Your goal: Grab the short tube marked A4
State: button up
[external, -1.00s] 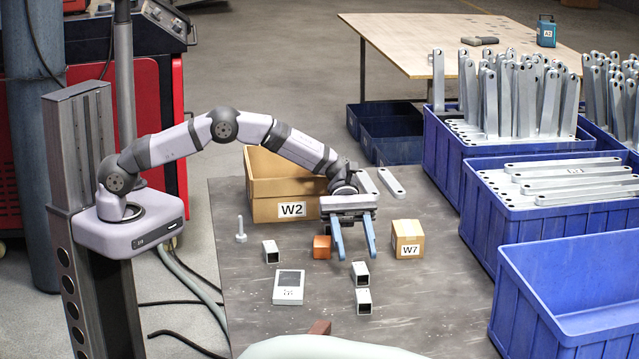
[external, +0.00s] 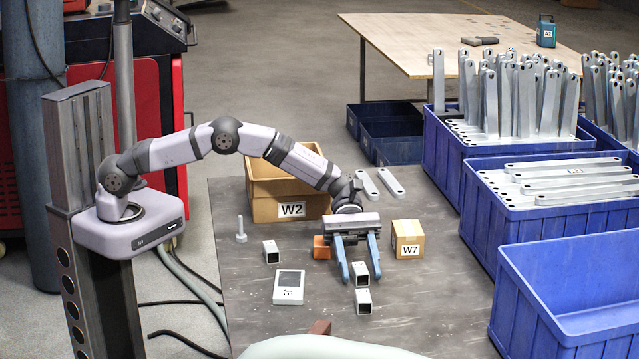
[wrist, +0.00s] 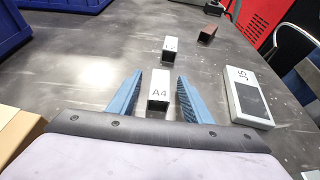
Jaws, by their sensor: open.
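The short grey square tube marked A4 (wrist: 159,92) lies on the table between my two blue fingers in the wrist view, with its label facing up. In the external view this tube (external: 360,272) shows between the fingertips, its open end facing the camera. My gripper (external: 362,279) points down, open, with one finger on each side of the tube; in the wrist view my gripper (wrist: 160,77) shows gaps to the tube. Whether the fingers touch the table is unclear.
A second short tube (external: 363,301) lies just in front. An orange block (external: 321,248), a labelled device (external: 288,288), a third tube (external: 271,252), box W7 (external: 408,239) and box W2 (external: 292,209) surround it. Blue crates (external: 560,300) stand along the right.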

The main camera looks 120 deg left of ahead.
aim_at(360, 267)
grip_shut()
notch_tip(360, 267, up, 10)
jog(key=shift+r+p, duration=0.1)
jog(key=shift+p, duration=0.3)
dwell(0.3)
